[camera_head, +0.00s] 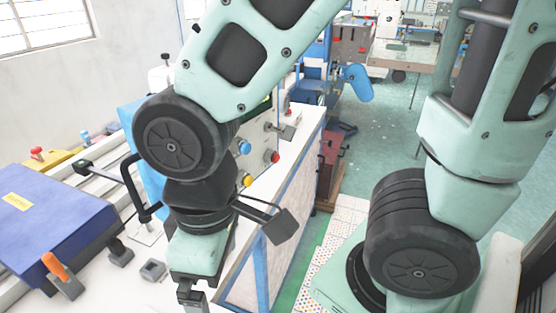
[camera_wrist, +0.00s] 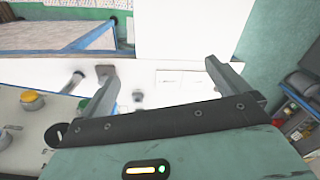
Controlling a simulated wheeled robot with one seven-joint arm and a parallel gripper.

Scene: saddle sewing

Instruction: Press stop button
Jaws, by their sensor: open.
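A red button (camera_head: 272,157), which looks like the stop button, sits on the pale control panel (camera_head: 262,135) in the head view. A blue button (camera_head: 244,147) and a yellow button (camera_head: 246,180) are beside it. My gripper (camera_head: 190,292) hangs low, in front of and below the panel, apart from the buttons. In the wrist view my gripper (camera_wrist: 162,72) has its two fingers spread with nothing between them. A yellow button (camera_wrist: 33,100) shows at the left there; I cannot make out the red button in that view.
A dark blue box (camera_head: 55,225) lies on the machine bed at the left, with an orange-handled clamp (camera_head: 58,268) in front. A dark lever with a square end (camera_head: 285,226) sticks out beside my wrist. A pale bench (camera_head: 300,135) runs behind the panel. Green floor (camera_head: 395,130) is open beyond.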

